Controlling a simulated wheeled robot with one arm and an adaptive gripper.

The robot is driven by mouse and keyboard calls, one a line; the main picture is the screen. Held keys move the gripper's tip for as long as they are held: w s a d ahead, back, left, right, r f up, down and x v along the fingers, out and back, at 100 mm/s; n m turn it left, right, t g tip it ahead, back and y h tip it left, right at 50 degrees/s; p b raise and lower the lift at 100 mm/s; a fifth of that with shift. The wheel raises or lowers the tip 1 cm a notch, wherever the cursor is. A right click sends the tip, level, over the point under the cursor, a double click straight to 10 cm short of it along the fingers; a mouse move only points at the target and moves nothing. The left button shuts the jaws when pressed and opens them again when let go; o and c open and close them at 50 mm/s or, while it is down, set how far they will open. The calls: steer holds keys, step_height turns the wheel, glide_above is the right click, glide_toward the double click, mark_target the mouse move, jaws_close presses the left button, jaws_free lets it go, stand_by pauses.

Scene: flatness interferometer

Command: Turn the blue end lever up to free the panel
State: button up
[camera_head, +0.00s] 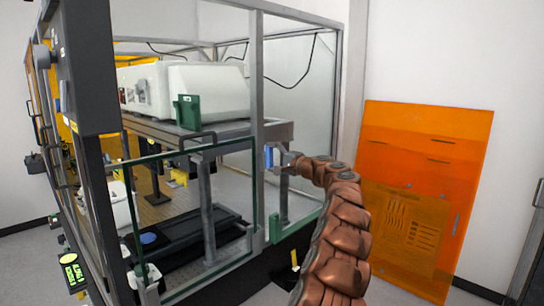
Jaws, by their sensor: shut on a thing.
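The blue end lever (268,157) is a small blue piece at the right upright of the frame, near the top right corner of the glass panel. My gripper (276,158) reaches it from the right and is shut on it. The fingertips and part of the lever are small and hidden, so the lever's exact angle cannot be told. The clear panel (160,153), with a greenish edge, stands upright in the lower front of the frame.
A metal-framed enclosure (257,75) holds a white instrument (200,90) on a grey bench. Green brackets (187,112) sit on the frame. An orange sheet (425,130) leans on the wall at right. Floor shows between it and the enclosure.

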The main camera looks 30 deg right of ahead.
steer(key=shift+d, duration=0.1)
stand_by(0.3)
steer(key=o, duration=1)
steer(key=shift+o, duration=0.2)
steer(key=shift+s, duration=0.15)
steer(key=v, duration=1.1)
steer(key=shift+s, duration=0.4)
steer(key=shift+d, duration=0.15)
